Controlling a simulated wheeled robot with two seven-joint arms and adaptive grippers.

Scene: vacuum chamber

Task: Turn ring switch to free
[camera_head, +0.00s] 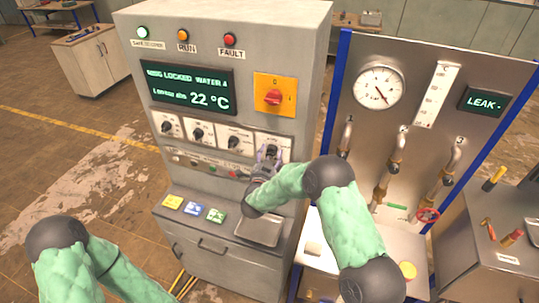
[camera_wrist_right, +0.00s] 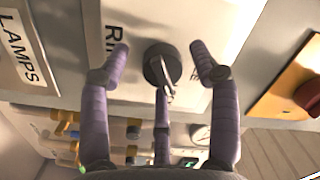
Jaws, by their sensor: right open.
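The ring switch (camera_wrist_right: 158,68) is a round black knob with a pale pointer on a white plate marked "RI…", the rest of the label hidden. In the head view its plate (camera_head: 272,141) is the rightmost in the cabinet's knob row, and my right gripper partly covers it. My right gripper (camera_head: 268,156) is open. In the right wrist view its purple fingers (camera_wrist_right: 161,58) stand apart on either side of the knob, with a third finger below; I cannot tell whether any touches. My left gripper is out of view.
Left of the switch are several similar knobs (camera_head: 197,131), one plate labelled "LAMPS" (camera_wrist_right: 25,50). An orange plate with a red rotary switch (camera_head: 273,97) sits above. A metal tray (camera_head: 262,232) lies below. A gauge panel (camera_head: 405,110) with pipes stands to the right.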

